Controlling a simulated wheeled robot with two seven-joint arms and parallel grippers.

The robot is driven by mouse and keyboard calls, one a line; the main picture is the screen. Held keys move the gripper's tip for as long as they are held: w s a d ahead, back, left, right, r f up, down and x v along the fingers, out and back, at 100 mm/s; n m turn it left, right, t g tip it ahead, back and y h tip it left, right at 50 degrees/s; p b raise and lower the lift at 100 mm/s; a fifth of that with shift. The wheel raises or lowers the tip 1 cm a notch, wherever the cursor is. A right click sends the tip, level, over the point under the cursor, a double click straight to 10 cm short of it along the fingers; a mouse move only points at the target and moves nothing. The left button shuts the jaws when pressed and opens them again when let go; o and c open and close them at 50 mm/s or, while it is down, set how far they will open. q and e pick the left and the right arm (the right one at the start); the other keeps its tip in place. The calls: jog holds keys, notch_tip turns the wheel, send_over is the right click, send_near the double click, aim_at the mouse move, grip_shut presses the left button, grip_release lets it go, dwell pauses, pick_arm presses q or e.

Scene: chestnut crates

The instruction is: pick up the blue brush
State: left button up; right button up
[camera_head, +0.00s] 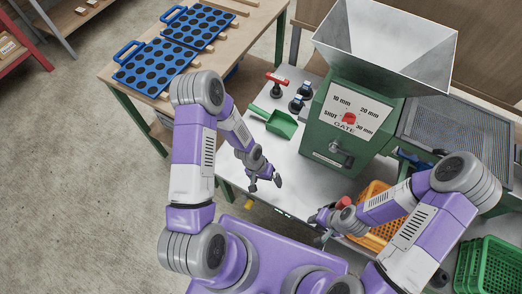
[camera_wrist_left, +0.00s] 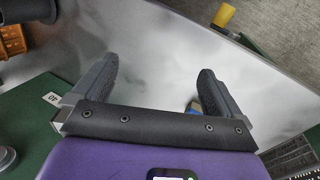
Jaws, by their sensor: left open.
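My left gripper (camera_head: 266,184) is open and empty above the pale metal tabletop, near its front edge. In the left wrist view its two dark fingers (camera_wrist_left: 155,80) are spread wide with bare metal between them. A small blue piece with a yellowish part (camera_wrist_left: 197,107) shows behind the right-hand finger, mostly hidden; I cannot tell whether it is the brush. In the head view a blue strip (camera_head: 408,157) lies beside the green machine, partly hidden; I cannot tell whether that is the brush. My right gripper (camera_head: 325,218) is near the orange crate; its fingers are unclear.
The green machine (camera_head: 322,128) with a hopper stands behind. A green scoop (camera_head: 280,122) and dark knobs lie left of it. The orange crate (camera_head: 373,191) and green crates (camera_head: 485,265) are at right. Blue trays (camera_head: 155,66) sit on the wooden table. A yellow piece (camera_head: 249,203) is at the front edge.

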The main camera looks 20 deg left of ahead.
pick_arm(q)
jog(key=w+a+r+y, duration=0.1)
jog(key=w+a, duration=0.2)
jog(key=w+a+r+m+y+p, duration=0.1)
jog(key=w+a, duration=0.1)
jog(key=w, duration=0.1)
jog(key=w+a+r+y, duration=0.1)
jog(key=w+a+r, duration=0.1)
jog(key=w+a, duration=0.1)
jog(key=shift+w+a+m+p, duration=0.2)
jog(key=shift+a+m+p, duration=0.1)
jog(key=shift+a+p, duration=0.1)
jog(key=shift+w+a+f+y, duration=0.15)
jog(key=shift+w+a+y, duration=0.05)
jog(key=shift+a+y, duration=0.1)
jog(key=f, duration=0.2)
jog(key=f+b, duration=0.1)
jog(key=f, duration=0.1)
jog(key=w+f+b, duration=0.1)
jog(key=f, duration=0.2)
pick_arm(e)
jog(key=shift+r, duration=0.35)
pick_arm(q)
jog(key=shift+c, duration=0.3)
